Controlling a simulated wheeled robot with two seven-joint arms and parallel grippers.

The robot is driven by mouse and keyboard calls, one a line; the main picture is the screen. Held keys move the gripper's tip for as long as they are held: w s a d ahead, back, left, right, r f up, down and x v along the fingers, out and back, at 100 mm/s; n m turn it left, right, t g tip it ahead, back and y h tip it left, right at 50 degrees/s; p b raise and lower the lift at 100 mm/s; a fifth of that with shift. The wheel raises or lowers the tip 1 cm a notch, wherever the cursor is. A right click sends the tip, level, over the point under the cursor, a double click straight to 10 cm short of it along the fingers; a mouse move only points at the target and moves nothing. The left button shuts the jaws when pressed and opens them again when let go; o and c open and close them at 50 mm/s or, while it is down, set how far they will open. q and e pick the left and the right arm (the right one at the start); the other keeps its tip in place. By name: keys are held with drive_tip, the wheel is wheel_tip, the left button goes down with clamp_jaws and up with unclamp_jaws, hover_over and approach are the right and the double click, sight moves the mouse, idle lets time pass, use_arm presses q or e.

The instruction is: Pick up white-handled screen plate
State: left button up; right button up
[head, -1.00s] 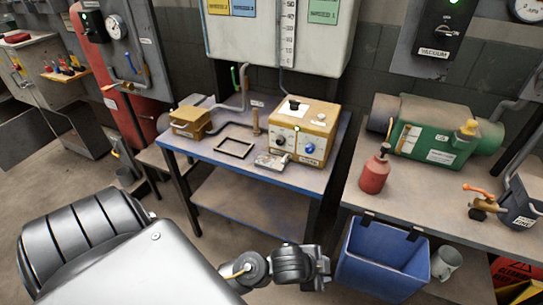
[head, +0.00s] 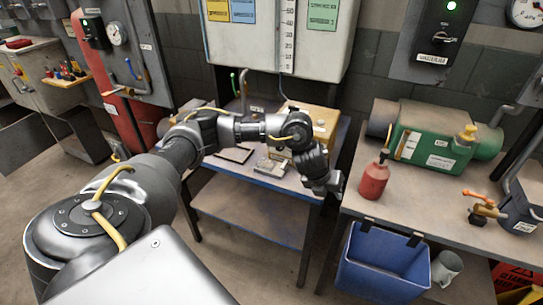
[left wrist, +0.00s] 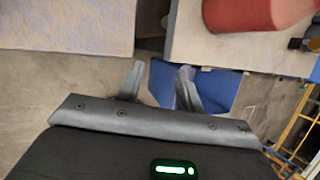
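I cannot clearly make out a white handle on any plate. A dark square frame (head: 236,154) and a small grey metal piece (head: 273,166) lie on the blue-edged table (head: 254,205), and my left arm partly covers the area above them. My left gripper (head: 327,187) hangs past the table's right end, near the gap between the two tables. In the left wrist view my left gripper (left wrist: 160,82) has its two fingers apart with nothing between them. My right gripper is not in view.
A red bottle (head: 375,177) stands on the right-hand table (head: 430,215), close right of my left gripper. A blue bin (head: 385,262) is below that table's front edge. A yellow box (head: 318,118) stands behind my arm. The blue-edged table's lower shelf is clear.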

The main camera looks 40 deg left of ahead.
use_arm(q)
drive_tip(key=a+r+g+y, duration=0.15)
drive_tip(key=a+r, duration=0.45)
drive_tip(key=a, duration=0.6)
drive_tip(key=y, duration=0.2)
approach(284, 164)
drive_tip(key=shift+g, duration=0.35)
drive_tip(key=x, duration=0.4)
drive_tip(key=shift+w+a+r, duration=0.15)
drive_tip(key=shift+w+a, duration=0.1)
drive_tip(key=shift+w, duration=0.05)
drive_tip(key=shift+f+p, duration=0.2)
drive_tip(key=shift+p, duration=0.1)
drive_tip(key=p+x, duration=0.1)
drive_tip(key=x, duration=0.4)
drive_tip(key=shift+d, duration=0.15)
drive_tip(key=shift+r, duration=0.1)
clamp_jaws()
